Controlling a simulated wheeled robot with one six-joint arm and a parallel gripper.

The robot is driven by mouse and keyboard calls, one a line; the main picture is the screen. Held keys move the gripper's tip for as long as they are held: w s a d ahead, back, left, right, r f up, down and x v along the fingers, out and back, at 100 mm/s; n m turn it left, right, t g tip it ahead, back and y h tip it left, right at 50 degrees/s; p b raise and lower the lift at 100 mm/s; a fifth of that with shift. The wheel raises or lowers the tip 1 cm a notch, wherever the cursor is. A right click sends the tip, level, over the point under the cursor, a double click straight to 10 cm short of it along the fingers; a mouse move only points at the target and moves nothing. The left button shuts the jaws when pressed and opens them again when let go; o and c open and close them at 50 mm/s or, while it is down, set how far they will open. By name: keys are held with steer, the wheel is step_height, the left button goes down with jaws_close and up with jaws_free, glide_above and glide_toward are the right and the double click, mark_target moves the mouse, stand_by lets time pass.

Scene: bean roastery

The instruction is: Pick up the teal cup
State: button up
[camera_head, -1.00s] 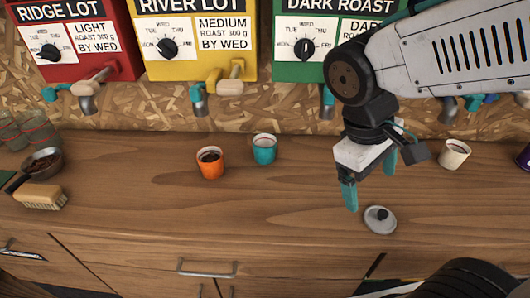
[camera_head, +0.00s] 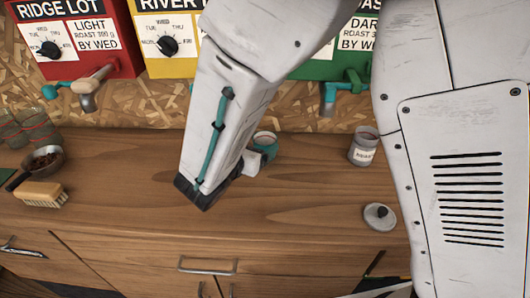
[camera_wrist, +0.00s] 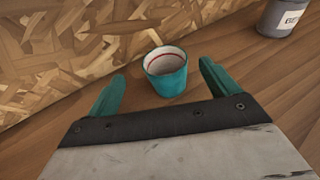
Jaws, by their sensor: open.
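The teal cup (camera_wrist: 168,82) stands upright on the wooden counter in the wrist view, with a pale inside and a red line below its rim. My gripper (camera_wrist: 160,78) is open and empty. Its two teal fingers point toward the cup, one to each side in the picture, with the cup just beyond their tips. No contact shows. In the head view my arm covers most of the gripper, and only part of the teal cup (camera_head: 265,138) shows at the arm's right edge.
A grey labelled canister (camera_head: 364,147) stands to the cup's right; a grey lid (camera_head: 379,216) lies nearer the front. A brush (camera_head: 41,193) and a pan of beans (camera_head: 44,159) are at left. The chipboard wall (camera_wrist: 60,50) is close behind. The orange cup is hidden in the head view.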

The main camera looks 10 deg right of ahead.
mark_target(270, 136)
steer(key=x, duration=0.6)
steer(key=shift+d+f, duration=0.25)
steer(key=shift+d, duration=0.1)
steer(key=shift+c, duration=0.4)
steer(key=c, duration=1)
